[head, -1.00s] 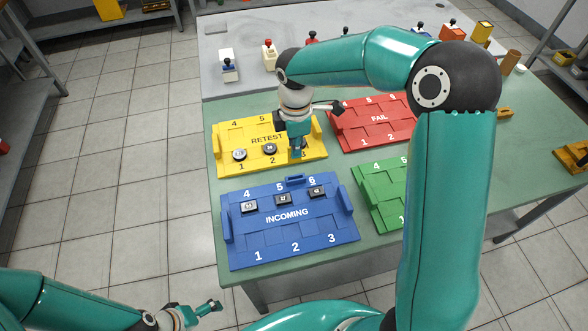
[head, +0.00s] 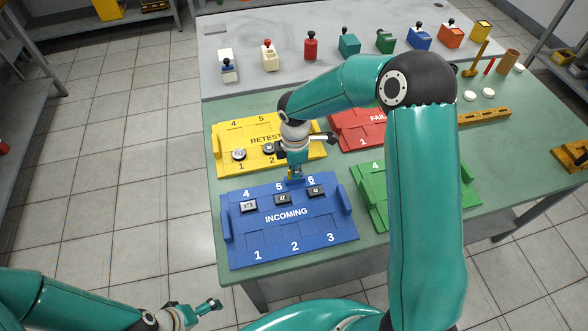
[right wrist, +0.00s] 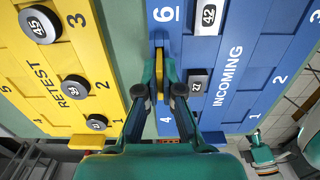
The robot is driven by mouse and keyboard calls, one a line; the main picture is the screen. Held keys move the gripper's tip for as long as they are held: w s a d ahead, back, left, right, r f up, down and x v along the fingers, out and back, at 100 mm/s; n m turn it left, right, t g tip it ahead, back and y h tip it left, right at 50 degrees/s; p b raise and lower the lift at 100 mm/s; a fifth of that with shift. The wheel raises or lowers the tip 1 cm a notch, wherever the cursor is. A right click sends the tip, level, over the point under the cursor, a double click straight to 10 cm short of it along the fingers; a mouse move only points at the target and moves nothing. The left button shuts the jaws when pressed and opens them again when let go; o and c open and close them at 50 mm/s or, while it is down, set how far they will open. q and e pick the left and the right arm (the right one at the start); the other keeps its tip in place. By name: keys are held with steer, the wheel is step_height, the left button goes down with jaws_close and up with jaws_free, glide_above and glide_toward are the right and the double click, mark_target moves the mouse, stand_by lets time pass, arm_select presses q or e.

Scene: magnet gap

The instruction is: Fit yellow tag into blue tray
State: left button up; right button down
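The blue tray (head: 290,238), marked INCOMING, lies at the table's front left and also fills the right side of the right wrist view (right wrist: 225,95). A blue raised holder stands on its back edge near 5 (head: 294,182). My right gripper (head: 294,174) is low at this holder. The yellow tag (right wrist: 169,73) shows between its fingertips, overlapping the blue holder in the right wrist view; the gripper appears shut on it. I cannot tell how deep the tag sits. My left gripper (head: 212,306) hangs off the table's front left, apart from the trays; its opening is unclear.
The yellow RETEST tray (head: 222,140) is just behind, holding round pieces (head: 239,154). The red FAIL tray (head: 350,142) and green tray (head: 372,205) are to the right, partly behind my right arm.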

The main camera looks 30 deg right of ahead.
steer(key=c, duration=1.3)
jaws_free()
step_height(320, 180, up, 12)
steer(key=shift+r, duration=0.1)
